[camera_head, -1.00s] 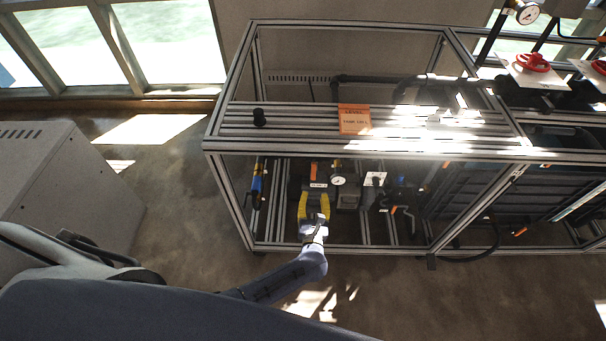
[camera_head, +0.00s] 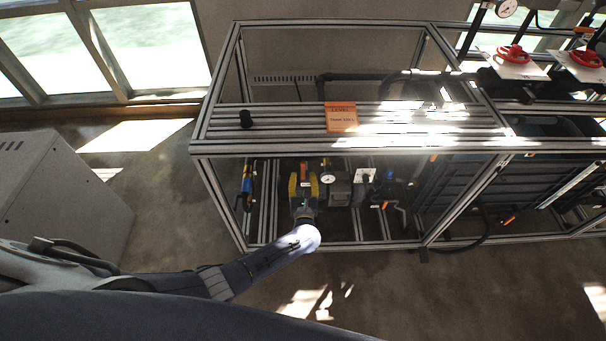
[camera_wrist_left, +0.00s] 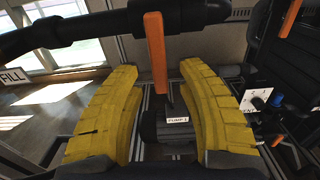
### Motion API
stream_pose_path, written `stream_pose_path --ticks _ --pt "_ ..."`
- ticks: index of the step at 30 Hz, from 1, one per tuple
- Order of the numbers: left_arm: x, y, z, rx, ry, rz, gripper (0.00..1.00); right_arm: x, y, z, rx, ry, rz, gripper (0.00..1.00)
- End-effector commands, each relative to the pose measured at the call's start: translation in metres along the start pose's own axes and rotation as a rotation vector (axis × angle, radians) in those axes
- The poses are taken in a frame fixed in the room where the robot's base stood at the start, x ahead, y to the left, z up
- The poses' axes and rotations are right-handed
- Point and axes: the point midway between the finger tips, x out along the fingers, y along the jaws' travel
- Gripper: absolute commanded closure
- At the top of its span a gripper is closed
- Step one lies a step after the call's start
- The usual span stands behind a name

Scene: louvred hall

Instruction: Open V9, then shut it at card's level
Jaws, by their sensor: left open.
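My left gripper (camera_head: 303,181) is open, its yellow fingers reaching into the lower bay of the frame. In the left wrist view the fingers (camera_wrist_left: 152,90) stand on either side of an orange lever (camera_wrist_left: 155,50) on a dark pipe. There is a gap on both sides of the lever, and it points roughly up in that picture. No V9 label is readable, so I cannot tell whether this lever is V9. The orange card (camera_head: 341,117) is on the frame's upper rails; its heading reads LEVEL and its smaller print is blurred. My right gripper is not in view.
A tag (camera_wrist_left: 177,120) reading PUMP 1 sits below the lever. A dark pipe (camera_wrist_left: 85,28) crosses above the left finger. A gauge (camera_head: 327,178), a blue valve (camera_head: 388,182) and frame posts crowd the bay. A grey cabinet (camera_head: 62,195) stands left; open floor lies in front.

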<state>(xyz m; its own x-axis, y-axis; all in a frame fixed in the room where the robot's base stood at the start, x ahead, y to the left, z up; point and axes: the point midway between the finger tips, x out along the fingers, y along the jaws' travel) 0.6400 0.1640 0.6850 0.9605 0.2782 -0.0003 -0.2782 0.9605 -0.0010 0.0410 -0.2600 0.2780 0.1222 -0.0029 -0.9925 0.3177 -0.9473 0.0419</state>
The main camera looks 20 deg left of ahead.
Motion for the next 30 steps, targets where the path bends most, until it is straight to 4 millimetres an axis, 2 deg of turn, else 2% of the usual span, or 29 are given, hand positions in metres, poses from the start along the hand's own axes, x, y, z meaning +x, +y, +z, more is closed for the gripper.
stream_pose_path --ticks 8,18,27,30 --pt "0.003 0.0 0.0 0.002 0.0 0.0 0.62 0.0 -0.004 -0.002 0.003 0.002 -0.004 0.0" --pt "0.018 0.0 0.0 0.001 -0.001 0.0 0.62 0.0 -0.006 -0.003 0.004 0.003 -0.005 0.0" --pt "0.019 0.0 0.0 0.001 0.0 0.0 0.6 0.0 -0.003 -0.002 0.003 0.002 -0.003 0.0" --pt "0.019 0.0 0.0 0.001 0.0 0.0 0.72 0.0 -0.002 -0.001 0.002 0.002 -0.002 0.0"
